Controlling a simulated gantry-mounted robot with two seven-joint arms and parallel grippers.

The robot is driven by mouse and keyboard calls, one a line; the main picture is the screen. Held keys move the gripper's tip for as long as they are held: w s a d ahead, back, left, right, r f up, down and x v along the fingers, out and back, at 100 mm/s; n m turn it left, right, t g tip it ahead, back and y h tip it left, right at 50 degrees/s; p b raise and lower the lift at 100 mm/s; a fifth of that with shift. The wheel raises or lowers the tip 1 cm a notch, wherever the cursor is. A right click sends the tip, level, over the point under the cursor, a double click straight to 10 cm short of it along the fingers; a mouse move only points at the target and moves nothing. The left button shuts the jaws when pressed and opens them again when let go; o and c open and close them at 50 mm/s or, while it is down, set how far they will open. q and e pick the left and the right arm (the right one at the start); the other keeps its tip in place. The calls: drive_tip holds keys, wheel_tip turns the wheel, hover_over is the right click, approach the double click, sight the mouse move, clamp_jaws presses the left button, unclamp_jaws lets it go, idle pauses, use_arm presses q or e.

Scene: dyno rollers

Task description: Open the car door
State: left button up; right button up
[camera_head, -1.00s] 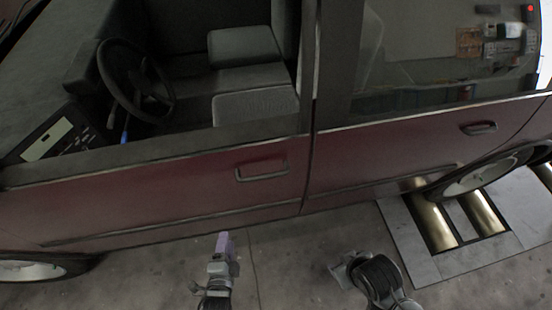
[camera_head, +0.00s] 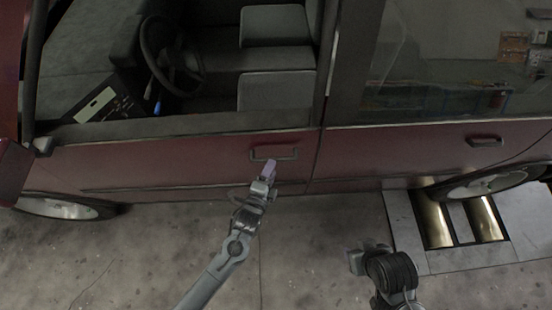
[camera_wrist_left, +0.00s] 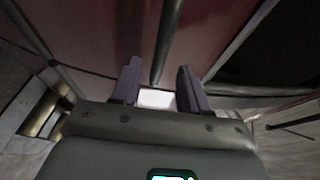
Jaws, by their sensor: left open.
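The dark red car door (camera_head: 200,160) is shut, level with the panel beside it. Its handle (camera_head: 274,153), a framed bar, is at the upper rear of the door. My left gripper (camera_head: 270,168) is just below the handle in the head view, its purple fingers pointing at it. In the left wrist view the gripper (camera_wrist_left: 160,75) is open, and a dark strip shows beyond the gap between the fingers. I cannot tell whether that strip is the handle or trim, or whether the fingers touch the door. My right gripper (camera_head: 356,262) is low, away from the car; its jaws are unclear.
The rear door (camera_head: 420,155) has its own handle (camera_head: 485,142). The rear wheel (camera_head: 485,185) stands by metal rollers (camera_head: 435,222) set in the floor. A side mirror (camera_head: 14,170) is at the left edge. The concrete floor (camera_head: 120,260) beside the car is clear.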

sight(276, 159)
use_arm(q)
drive_tip(key=shift+x, duration=2.8)
drive_tip(key=shift+c, duration=0.3)
clamp_jaws()
